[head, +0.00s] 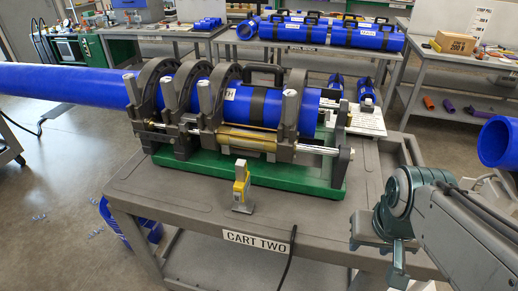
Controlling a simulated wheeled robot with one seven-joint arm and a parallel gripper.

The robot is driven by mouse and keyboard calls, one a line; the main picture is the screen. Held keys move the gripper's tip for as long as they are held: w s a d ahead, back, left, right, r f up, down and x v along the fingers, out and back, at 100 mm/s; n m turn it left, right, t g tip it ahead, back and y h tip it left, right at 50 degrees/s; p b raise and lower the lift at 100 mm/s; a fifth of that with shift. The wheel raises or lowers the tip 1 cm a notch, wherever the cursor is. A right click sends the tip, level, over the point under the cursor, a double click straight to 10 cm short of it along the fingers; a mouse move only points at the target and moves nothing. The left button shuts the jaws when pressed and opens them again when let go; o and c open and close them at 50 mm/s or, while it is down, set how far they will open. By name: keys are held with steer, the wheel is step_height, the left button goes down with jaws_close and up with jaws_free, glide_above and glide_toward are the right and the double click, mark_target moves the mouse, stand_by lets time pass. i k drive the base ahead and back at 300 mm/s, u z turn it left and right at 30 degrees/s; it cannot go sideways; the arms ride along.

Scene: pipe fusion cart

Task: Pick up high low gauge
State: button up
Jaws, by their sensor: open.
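A small yellow and grey tool (241,185), which looks like the high low gauge, stands upright on the near edge area of the grey cart top (140,190), just above the "CART TWO" label. My arm comes in from the right edge. My gripper (385,262) is at the lower right, beside the cart's right front corner, well to the right of the gauge and apart from it. It is open, and I see nothing in it. Its fingertips are small and partly hidden by the arm.
Behind the gauge, a pipe fusion machine on a green base (250,180) clamps a long blue pipe (60,84). A black cable (290,255) hangs over the cart's front edge. A blue pipe end (497,143) is at the right. The cart top left and right of the gauge is clear.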

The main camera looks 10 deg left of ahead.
mark_target(242, 183)
steer(key=z, duration=2.7)
steer(key=k, duration=1.6)
steer(key=u, duration=2.6)
steer(key=i, duration=0.5)
steer(key=z, duration=0.1)
